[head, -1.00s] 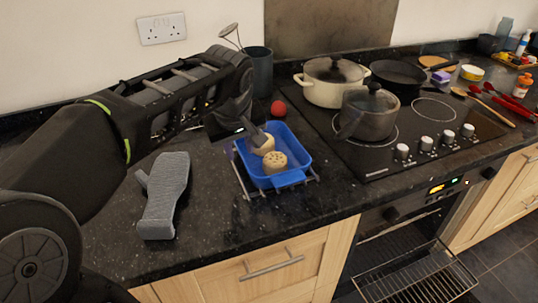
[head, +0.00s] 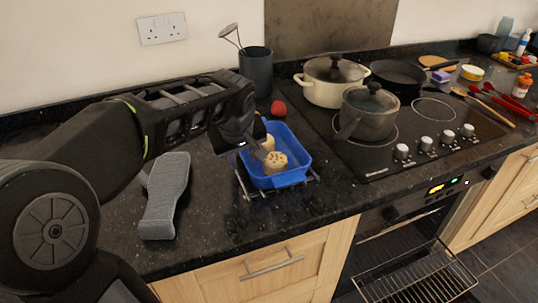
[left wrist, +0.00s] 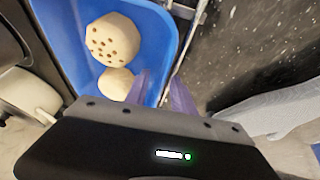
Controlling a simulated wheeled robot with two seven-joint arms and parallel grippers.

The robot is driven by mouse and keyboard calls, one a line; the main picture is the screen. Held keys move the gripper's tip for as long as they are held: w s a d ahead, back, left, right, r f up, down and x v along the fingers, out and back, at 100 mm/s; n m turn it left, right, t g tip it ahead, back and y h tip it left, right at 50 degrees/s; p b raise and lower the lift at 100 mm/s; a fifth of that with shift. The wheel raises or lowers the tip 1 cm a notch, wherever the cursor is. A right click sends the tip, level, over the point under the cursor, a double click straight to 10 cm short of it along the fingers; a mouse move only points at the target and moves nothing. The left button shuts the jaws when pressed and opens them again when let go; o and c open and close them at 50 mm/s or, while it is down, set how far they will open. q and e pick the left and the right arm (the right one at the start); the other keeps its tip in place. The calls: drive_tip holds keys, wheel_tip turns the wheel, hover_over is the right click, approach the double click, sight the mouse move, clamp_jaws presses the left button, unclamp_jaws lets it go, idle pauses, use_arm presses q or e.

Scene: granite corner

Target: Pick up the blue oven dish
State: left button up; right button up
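The blue oven dish (head: 296,150) sits on a wire rack on the granite worktop, left of the hob. Two round buns, one seed-topped (head: 276,161), lie in it; both also show in the left wrist view. My left gripper (head: 243,150) is at the dish's left side, its fingers mostly hidden in the head view. In the left wrist view the fingers (left wrist: 163,95) are apart, one inside and one outside the wall of the dish (left wrist: 179,28). I see no firm grip on the wall. My right gripper is not in view.
A wire rack (head: 248,192) is under the dish. A grey oven mitt (head: 165,197) lies to the left. A red ball-like item (head: 278,108) and a dark utensil pot (head: 256,72) are behind. A grey saucepan (head: 368,114) and cream pot (head: 330,82) stand right. The oven door is open.

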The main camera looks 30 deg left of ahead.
use_arm(q)
drive_tip(key=shift+c, duration=0.5)
clamp_jaws()
idle(0.7)
drive_tip(key=shift+r, duration=0.1)
